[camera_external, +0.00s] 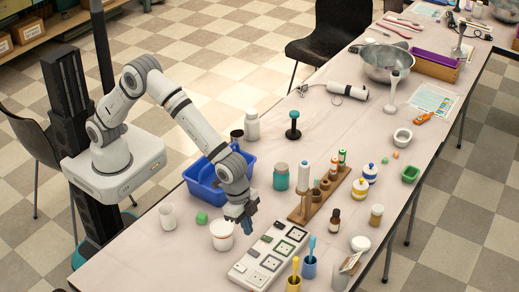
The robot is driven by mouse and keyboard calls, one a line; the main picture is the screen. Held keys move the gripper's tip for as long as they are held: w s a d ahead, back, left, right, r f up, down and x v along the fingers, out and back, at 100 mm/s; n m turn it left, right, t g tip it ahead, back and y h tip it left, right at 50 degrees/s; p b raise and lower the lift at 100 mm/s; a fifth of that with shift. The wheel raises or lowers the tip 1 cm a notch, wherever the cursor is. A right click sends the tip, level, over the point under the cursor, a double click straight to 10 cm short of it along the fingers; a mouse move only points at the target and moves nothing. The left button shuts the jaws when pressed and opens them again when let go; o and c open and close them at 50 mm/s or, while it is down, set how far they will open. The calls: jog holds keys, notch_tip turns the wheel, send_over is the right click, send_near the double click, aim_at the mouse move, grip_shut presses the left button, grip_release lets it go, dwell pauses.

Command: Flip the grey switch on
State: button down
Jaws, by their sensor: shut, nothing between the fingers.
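A long white power strip (243,268) lies on the table at the lower middle, with several dark-outlined sockets or switches along its top. The grey switch is too small to make out among them, and its state cannot be told. My gripper (247,230) points down beside the strip's left edge, between it and a white tub (222,236). Its fingers are shut and empty. I cannot tell whether the fingertips touch anything.
A blue bin (205,192) stands behind my wrist. A wooden rack (300,216) stands behind the strip. A yellow brush (295,268) and a blue brush (312,246) stand in cups to its right.

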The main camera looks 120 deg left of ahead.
aim_at(251, 250)
jog(key=x, duration=0.6)
jog(key=shift+s+f, duration=0.1)
jog(key=shift+s, duration=0.3)
jog(key=shift+f+p, duration=0.3)
jog(key=shift+f, duration=0.4)
jog(key=shift+s, duration=0.1)
jog(key=shift+f, duration=0.1)
jog(key=shift+s+f+b, duration=0.1)
jog(key=shift+f+b, duration=0.25)
jog(key=shift+b, duration=0.2)
jog(key=shift+r, duration=0.15)
jog(key=shift+w+r, duration=0.35)
jog(key=shift+w, duration=0.4)
